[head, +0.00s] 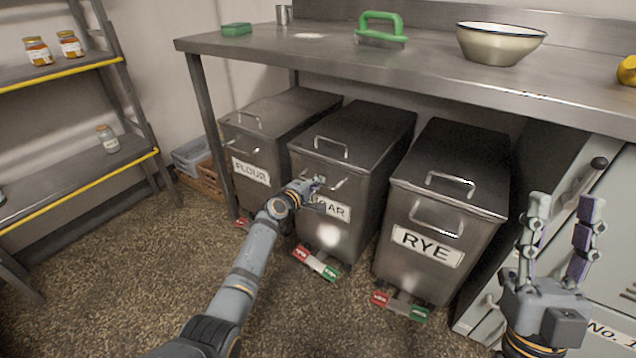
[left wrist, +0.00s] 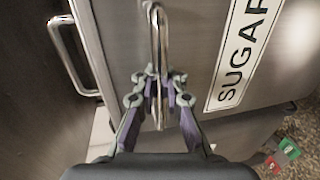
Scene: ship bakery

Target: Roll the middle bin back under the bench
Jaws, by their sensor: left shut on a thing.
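The middle bin (head: 368,141) is a dark metal box on a low base, with a lid handle, a front handle and a label partly hidden by my left gripper; in the left wrist view the label (left wrist: 242,50) reads SUGAR. It stands between the FLOUR bin (head: 247,148) and the RYE bin (head: 424,245), under the bench (head: 330,62). My left gripper (head: 316,184) is shut on the bin's front handle (left wrist: 157,40). My right gripper (head: 562,205) is raised at the right, fingers apart and empty.
Red and green pedals (head: 316,263) show at the middle bin's foot. A grey cabinet (head: 500,290) stands right of the RYE bin. A shelf rack (head: 75,165) with jars is at the left. The speckled floor (head: 130,270) in front is clear. Crates (head: 195,160) sit by the wall.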

